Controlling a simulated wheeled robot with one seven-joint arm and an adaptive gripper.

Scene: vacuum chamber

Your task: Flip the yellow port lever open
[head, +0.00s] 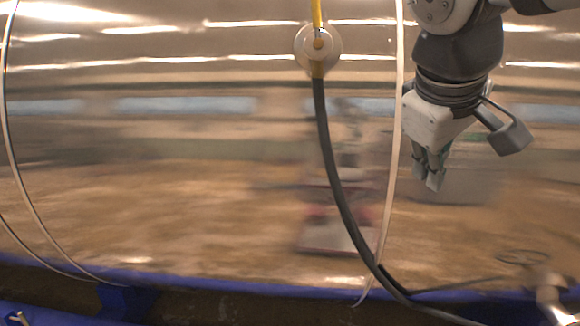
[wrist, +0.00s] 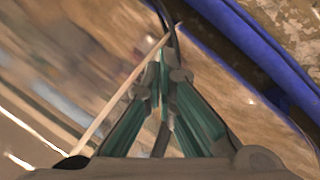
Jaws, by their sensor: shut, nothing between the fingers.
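A yellow lever (head: 317,13) runs vertically at the top middle of the head view, across a round pale port (head: 333,46) on the shiny metal wall. Yellow also shows just below the port's centre, above a dark hose. The lever's upper end is cut off by the picture edge. My gripper (head: 433,183) hangs to the right of the lever and lower, pointing down, clear of it. Its green-lined fingers (wrist: 168,72) are shut and empty in the wrist view. I cannot make out the lever in the wrist view.
A dark hose (head: 343,200) hangs from the port and curves right at the bottom. A pale cable (head: 393,160) hangs between the port and my gripper. It also shows in the wrist view (wrist: 118,95). A blue rail (head: 215,279) runs along the bottom. Thin cables (head: 22,190) hang at left.

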